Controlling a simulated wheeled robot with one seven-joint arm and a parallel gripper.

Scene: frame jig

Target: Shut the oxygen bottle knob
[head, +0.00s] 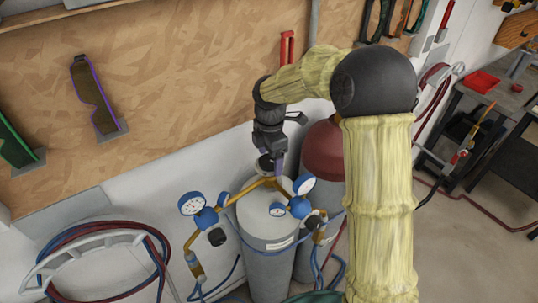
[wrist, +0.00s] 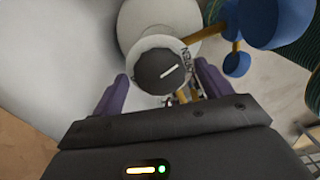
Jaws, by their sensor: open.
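The oxygen bottle (head: 268,250) is a grey cylinder standing near the wall, with brass pipes and blue gauges on its top. Its knob (wrist: 158,71) is dark, round and marked with a slanted white line, and shows at the upper middle of the wrist view. My gripper (head: 271,164) points down over the bottle top. In the wrist view my gripper (wrist: 160,86) is open, with one purple finger on each side of the knob. I cannot tell whether the fingers touch it. In the head view the gripper largely hides the knob.
Blue gauges (head: 192,204) stick out on both sides of the bottle. A red-topped cylinder (head: 322,150) stands close behind it to the right. A hose reel (head: 100,238) is at the lower left. A wooden board (head: 190,70) is behind.

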